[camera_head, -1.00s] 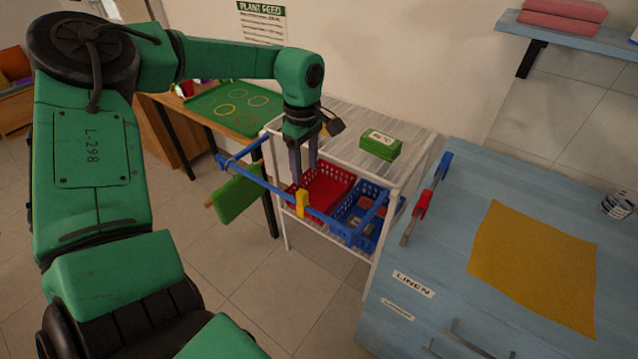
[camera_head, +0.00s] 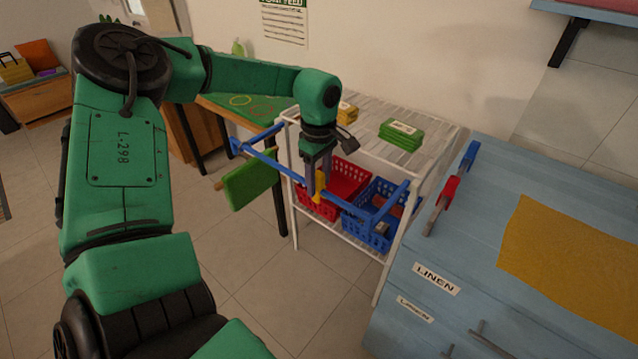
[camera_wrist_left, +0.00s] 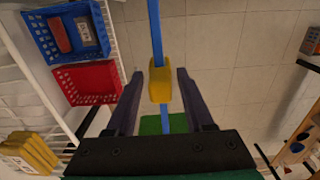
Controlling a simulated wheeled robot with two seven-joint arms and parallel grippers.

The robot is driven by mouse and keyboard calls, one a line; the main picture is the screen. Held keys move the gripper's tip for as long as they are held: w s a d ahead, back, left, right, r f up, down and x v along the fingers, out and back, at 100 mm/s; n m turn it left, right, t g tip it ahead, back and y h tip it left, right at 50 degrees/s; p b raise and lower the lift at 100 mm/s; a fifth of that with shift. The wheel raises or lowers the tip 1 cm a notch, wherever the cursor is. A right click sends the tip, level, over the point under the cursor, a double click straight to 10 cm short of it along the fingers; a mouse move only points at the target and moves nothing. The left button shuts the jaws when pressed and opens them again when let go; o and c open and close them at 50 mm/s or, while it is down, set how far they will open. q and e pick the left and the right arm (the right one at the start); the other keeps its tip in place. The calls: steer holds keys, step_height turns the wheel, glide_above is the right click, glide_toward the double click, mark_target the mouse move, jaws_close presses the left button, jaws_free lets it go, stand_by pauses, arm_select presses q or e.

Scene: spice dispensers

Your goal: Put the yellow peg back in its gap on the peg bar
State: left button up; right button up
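The yellow peg (camera_head: 320,184) sits on a blue rail (camera_head: 345,208) in front of the white shelf unit. In the left wrist view the peg (camera_wrist_left: 159,84) straddles the rail (camera_wrist_left: 155,30). My left gripper (camera_head: 317,178) points down at the peg. In the wrist view its two dark fingers (camera_wrist_left: 159,76) stand on either side of the peg, open, with a gap on each side. A grey bar (camera_head: 433,212) with a red peg (camera_head: 449,188) and a blue peg (camera_head: 469,154) lies on the light-blue cabinet. My right gripper is not in view.
A green panel (camera_head: 249,182) hangs at the rail's left part. The white shelf unit (camera_head: 437,155) holds a red basket (camera_head: 345,176) and a blue basket (camera_head: 365,227), with green packs (camera_head: 401,135) on top. A yellow cloth (camera_head: 570,250) covers part of the cabinet (camera_head: 490,230).

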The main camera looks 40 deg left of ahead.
arm_select(q)
steer(key=c, duration=0.6)
steer(key=shift+r+p, duration=2.05)
steer(key=shift+r, duration=1.5)
